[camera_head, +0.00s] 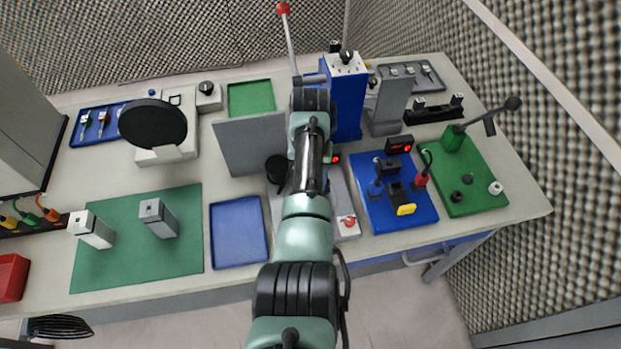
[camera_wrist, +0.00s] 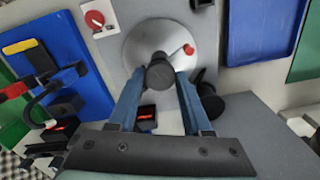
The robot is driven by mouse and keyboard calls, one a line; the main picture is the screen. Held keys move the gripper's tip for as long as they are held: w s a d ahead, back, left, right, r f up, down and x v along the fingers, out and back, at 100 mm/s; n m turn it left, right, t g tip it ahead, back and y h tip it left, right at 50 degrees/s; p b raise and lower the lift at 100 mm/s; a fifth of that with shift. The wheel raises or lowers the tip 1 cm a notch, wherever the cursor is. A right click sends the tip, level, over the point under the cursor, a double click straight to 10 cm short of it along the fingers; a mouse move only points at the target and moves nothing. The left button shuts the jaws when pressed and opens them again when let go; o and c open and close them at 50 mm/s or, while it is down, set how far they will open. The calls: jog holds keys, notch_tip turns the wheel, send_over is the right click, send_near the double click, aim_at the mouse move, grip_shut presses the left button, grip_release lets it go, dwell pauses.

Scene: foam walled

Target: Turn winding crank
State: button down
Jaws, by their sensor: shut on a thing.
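The winding crank shows in the wrist view as a round silver disc (camera_wrist: 137,48) with a small red knob (camera_wrist: 188,49) near its edge. A dark round grip (camera_wrist: 160,74) stands up in front of the disc. My gripper (camera_wrist: 160,78) has its two blue fingers closed on either side of this dark grip. The grip hides part of the disc. In the head view my own arm covers the gripper and most of the crank.
The grey machine's upright panel (camera_head: 246,146) stands left of my arm, with a black cylinder (camera_head: 277,168) beside it. A red button (camera_head: 348,222) is at the front right. A blue tray (camera_head: 239,232) lies left; a blue board (camera_head: 392,214) with devices lies right.

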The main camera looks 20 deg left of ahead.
jog(key=shift+r+m, duration=0.1)
jog(key=shift+m, duration=12.8)
jog(key=shift+m+b, duration=0.35)
jog(key=shift+m, duration=0.95)
jog(key=shift+w+m, duration=0.1)
jog(key=shift+m, duration=0.4)
